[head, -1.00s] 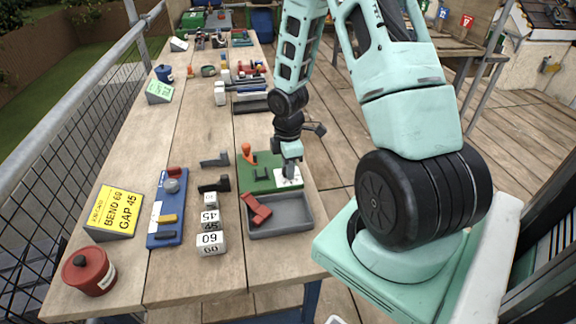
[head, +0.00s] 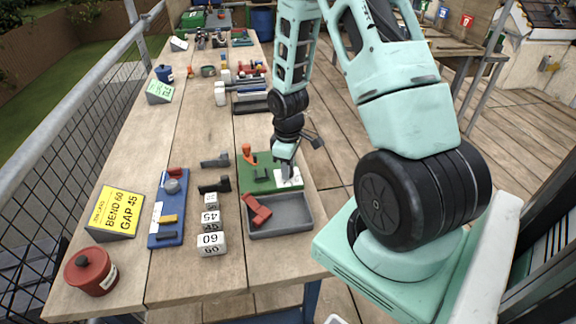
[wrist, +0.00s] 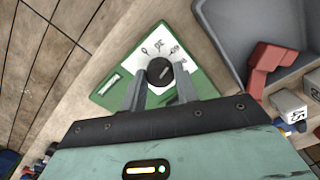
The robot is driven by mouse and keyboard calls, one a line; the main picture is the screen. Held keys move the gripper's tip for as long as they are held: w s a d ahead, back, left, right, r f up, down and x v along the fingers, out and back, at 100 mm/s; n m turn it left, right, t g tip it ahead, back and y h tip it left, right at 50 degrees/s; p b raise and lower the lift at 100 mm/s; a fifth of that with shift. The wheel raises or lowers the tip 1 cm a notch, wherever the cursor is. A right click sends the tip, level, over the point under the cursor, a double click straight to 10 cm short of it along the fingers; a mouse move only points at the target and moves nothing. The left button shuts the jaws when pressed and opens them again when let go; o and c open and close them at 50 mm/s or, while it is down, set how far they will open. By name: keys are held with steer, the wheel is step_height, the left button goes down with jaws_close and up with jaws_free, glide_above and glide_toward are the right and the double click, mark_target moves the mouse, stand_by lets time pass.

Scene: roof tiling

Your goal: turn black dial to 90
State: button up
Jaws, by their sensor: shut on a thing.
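The black dial (wrist: 159,70) sits on a white scale plate with printed marks in the wrist view, on the green board (wrist: 205,84). The board also shows in the head view (head: 262,160). My gripper (wrist: 160,82) is at the dial, with its two grey fingers on either side of it, shut on it. In the head view my gripper (head: 286,168) points down over the white plate (head: 289,181), and the dial is hidden there. The dial's pointer and the exact number it faces are too small to read surely.
A grey tray (head: 282,231) with a red piece (head: 256,209) adjoins the green board. Number blocks (head: 211,243), a blue board (head: 169,207), a yellow sign (head: 115,210) and a red pot (head: 91,270) stand to the left.

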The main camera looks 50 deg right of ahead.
steer(key=m, duration=0.4)
steer(key=shift+m, duration=0.3)
steer(key=m, duration=0.4)
steer(key=shift+w, duration=0.1)
steer(key=shift+m, duration=0.3)
steer(key=o, duration=1)
step_height(320, 180, up, 18)
steer(key=shift+f+b, duration=0.25)
steer(key=shift+b, duration=0.05)
